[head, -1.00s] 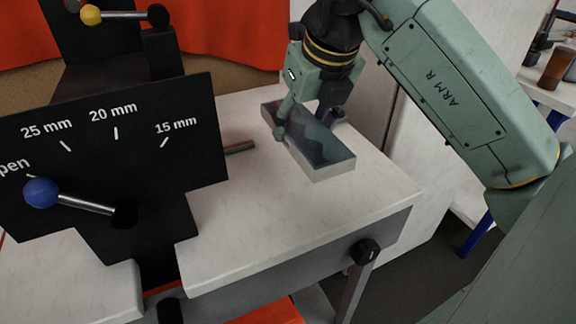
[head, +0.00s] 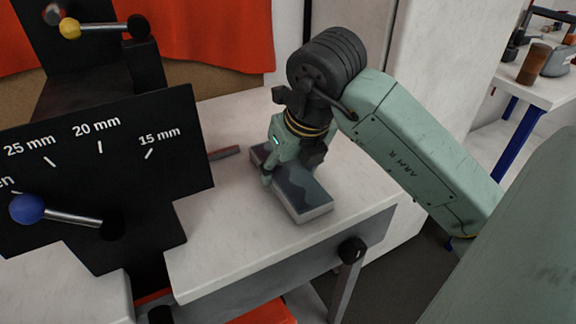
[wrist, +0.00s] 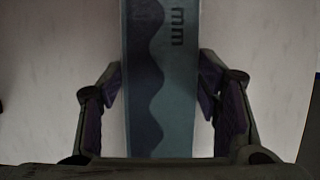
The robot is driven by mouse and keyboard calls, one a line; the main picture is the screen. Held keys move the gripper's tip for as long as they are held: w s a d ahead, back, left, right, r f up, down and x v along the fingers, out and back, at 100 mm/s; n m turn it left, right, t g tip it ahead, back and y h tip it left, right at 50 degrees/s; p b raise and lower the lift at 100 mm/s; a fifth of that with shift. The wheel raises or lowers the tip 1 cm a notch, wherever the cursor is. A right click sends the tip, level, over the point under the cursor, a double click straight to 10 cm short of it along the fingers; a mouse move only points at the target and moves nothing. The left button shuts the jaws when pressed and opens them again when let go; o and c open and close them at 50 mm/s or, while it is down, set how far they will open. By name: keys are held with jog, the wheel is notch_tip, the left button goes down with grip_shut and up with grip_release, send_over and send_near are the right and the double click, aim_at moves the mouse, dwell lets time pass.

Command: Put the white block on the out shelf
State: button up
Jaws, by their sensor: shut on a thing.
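The white block (head: 304,199) is long and flat, with pale sides and a blue-grey wavy print on top. In the head view it lies level at the white marbled shelf surface (head: 235,235), right of the black machine. I cannot tell whether its underside touches the shelf. My gripper (head: 284,168) reaches down over it and is shut on its two long sides. In the wrist view the block (wrist: 160,60) runs between my gripper's fingers (wrist: 160,95), with "mm" lettering on its top. Its near end is hidden there.
The black machine (head: 140,215) carries a thickness scale and a blue-knobbed lever (head: 65,215). A metal rod (head: 224,153) juts from it behind the block. A black knob (head: 351,250) sits on the shelf's front right edge. Free shelf surface lies in front of the block.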

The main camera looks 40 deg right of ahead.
jog(key=o, duration=1.3)
jog(key=shift+c, duration=0.2)
jog(key=shift+r+p, duration=0.3)
jog(key=shift+p, duration=0.15)
jog(key=b+v, duration=0.2)
jog(key=v, duration=0.9)
jog(key=shift+s+r+b, duration=0.3)
jog(key=shift+a, duration=0.1)
